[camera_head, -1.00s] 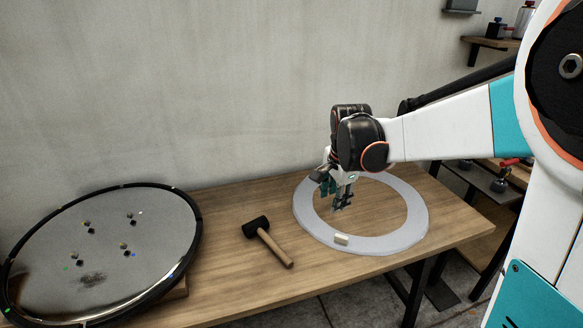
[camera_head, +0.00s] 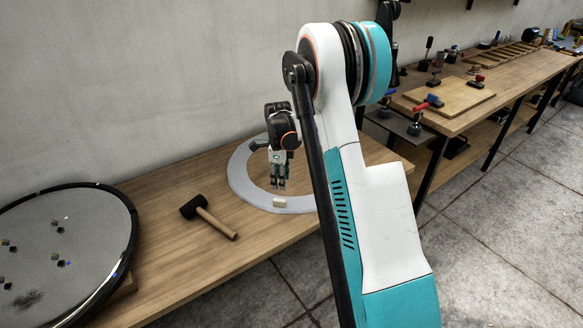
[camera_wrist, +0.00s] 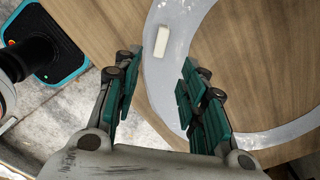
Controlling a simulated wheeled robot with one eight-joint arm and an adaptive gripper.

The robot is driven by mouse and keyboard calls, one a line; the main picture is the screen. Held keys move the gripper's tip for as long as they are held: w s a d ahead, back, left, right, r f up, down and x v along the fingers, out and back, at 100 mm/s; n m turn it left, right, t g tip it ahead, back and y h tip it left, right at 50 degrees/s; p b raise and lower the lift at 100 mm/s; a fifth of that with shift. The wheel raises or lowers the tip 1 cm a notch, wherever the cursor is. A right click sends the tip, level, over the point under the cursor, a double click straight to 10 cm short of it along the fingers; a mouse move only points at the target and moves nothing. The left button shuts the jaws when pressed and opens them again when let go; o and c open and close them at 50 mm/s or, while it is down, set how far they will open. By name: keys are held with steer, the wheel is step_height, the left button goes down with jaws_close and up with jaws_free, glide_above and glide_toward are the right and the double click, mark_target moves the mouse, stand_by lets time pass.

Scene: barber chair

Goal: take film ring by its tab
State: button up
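The film ring (camera_head: 243,185) is a flat, pale grey ring lying on the wooden table. Its tab (camera_head: 279,202) is a small cream block on the ring's near edge. In the wrist view the tab (camera_wrist: 162,41) stands on the ring (camera_wrist: 167,95), beyond the fingertips and nearer the left finger. My gripper (camera_head: 278,186) points down above the ring's near part, close behind the tab. My arm hides the ring's right part in the head view.
A black-headed mallet (camera_head: 208,215) with a wooden handle lies left of the ring. A large dark-rimmed round disc (camera_head: 118,275) with small blocks on it is at far left. A bench with tools (camera_head: 447,100) stands right. Table edge lies just before the ring.

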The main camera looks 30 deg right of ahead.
steer(key=b, duration=0.2)
glide_above(279, 200)
steer(key=f, duration=0.6)
steer(key=shift+s+d+f, duration=0.1)
steer(key=shift+s+d, duration=0.05)
steer(key=shift+d, duration=0.2)
steer(key=shift+w+a+f+b, duration=0.15)
steer(key=shift+f+b, duration=0.45)
steer(key=shift+f, duration=0.75)
steer(key=shift+w+a+f+b, duration=0.1)
steer(key=shift+f+b, duration=0.45)
steer(key=shift+f, duration=0.75)
steer(key=shift+r, duration=0.1)
steer(key=shift+c, duration=0.3)
jaws_close()
